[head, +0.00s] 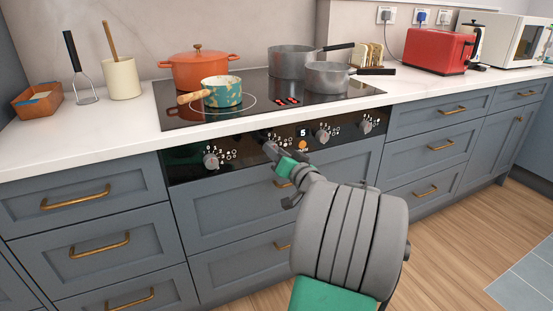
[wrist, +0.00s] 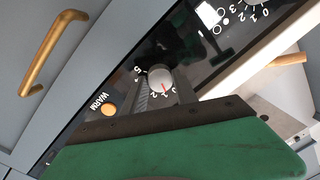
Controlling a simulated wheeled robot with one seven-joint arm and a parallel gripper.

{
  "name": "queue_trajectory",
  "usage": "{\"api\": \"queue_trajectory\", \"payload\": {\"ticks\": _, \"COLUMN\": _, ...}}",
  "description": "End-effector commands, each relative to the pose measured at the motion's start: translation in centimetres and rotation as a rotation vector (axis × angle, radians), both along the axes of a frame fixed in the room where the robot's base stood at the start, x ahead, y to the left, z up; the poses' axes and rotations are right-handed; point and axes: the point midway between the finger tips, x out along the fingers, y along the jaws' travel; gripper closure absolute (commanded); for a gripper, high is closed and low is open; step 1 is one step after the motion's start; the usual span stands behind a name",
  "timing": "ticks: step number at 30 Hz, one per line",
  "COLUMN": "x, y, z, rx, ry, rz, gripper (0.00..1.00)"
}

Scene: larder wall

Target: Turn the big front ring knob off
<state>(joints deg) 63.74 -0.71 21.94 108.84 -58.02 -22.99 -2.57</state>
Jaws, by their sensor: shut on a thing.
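The black control panel (head: 240,155) under the hob carries a row of several grey knobs. My gripper (head: 271,149) reaches the second knob from the left and is shut on it. In the wrist view this grey knob (wrist: 159,76) sits between the fingers, its round face and a red pointer line showing. Printed digits lie close by the pointer, but the exact setting is hard to read. The burner symbol for this knob is mostly hidden by my gripper. Other knobs stand free: one at far left (head: 211,160), two to the right (head: 323,136) (head: 366,126).
An orange WARM button (head: 302,146) and a display reading 5 (head: 303,132) sit just right of my gripper. On the hob (head: 180,115) stand a teal patterned pan (head: 222,93), an orange pot (head: 201,71) and two grey pans (head: 328,76). Red marks glow at the front middle.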

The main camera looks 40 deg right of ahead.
Motion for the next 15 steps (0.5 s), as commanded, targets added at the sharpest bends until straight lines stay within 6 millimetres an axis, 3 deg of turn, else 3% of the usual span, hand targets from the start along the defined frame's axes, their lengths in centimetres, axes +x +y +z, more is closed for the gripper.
{"api": "queue_trajectory", "payload": {"ticks": 15, "x": 0.01, "y": 0.01, "z": -0.18, "rx": -0.279, "ry": 0.082, "rz": 0.000, "gripper": 1.00}}
